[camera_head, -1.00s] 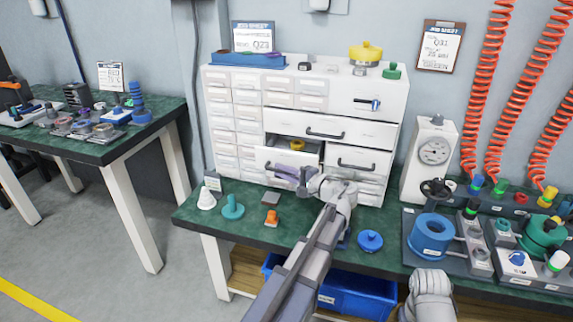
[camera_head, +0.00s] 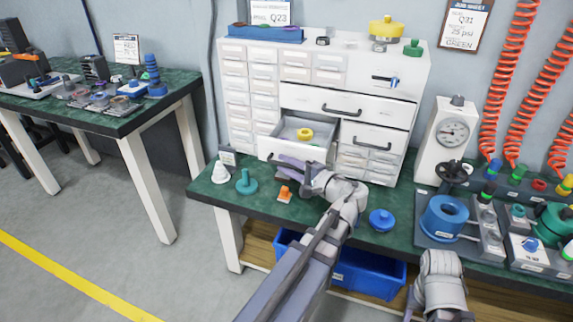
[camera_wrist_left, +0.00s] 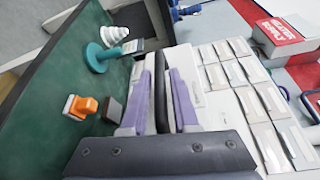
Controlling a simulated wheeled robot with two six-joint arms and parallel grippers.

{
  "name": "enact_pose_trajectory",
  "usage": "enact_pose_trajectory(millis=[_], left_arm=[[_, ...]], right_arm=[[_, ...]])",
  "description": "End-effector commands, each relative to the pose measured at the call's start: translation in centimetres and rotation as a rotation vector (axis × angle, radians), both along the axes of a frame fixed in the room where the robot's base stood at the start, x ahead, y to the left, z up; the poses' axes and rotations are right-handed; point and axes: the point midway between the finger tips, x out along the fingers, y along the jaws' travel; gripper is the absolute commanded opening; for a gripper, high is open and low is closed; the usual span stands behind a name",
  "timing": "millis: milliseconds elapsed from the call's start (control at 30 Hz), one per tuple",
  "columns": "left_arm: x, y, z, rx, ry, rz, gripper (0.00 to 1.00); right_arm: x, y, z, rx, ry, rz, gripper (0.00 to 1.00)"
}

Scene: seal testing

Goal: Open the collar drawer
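The collar drawer (camera_head: 268,147) is pulled out of the white cabinet (camera_head: 240,45). Its grey inside shows a yellow ring-shaped collar (camera_head: 305,134). My left gripper (camera_head: 281,162) is at the drawer's front, its purple fingers on either side of the black handle. In the left wrist view the fingers close around the dark handle bar (camera_wrist_left: 160,85).
On the green bench in front of the cabinet are a white cone (camera_head: 221,172), a teal knob piece (camera_head: 246,183), an orange piece (camera_head: 285,193) and a blue knob (camera_head: 382,220). A gauge unit (camera_head: 446,135) and test fixtures stand right. A blue bin (camera_head: 365,274) sits below.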

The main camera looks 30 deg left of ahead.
Motion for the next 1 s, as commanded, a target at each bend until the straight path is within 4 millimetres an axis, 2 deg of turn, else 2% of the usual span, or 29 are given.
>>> enact_pose_trajectory(millis=[33,133,433,800,1000], left_arm=[[0.0,0.0,0.0,0.000,0.000,0.000,0.35],[0.0,0.0,0.0,0.001,0.000,0.000,0.46],[-0.1,-0.4,0.1,0.001,0.000,-0.001,0.46],[-0.8,-5.8,0.6,0.001,0.001,-0.002,0.46],[-1.1,-7.5,0.6,0.001,0.001,-0.001,0.46]], right_arm=[[0.0,0.0,0.0,0.000,0.000,0.000,0.50],[0.0,0.0,0.0,0.000,0.000,0.000,0.50],[0.0,0.0,0.1,0.000,0.000,0.000,0.50],[0.0,0.0,0.5,0.001,0.000,0.000,0.50],[0.0,0.0,0.6,0.001,0.000,0.000,0.50]])
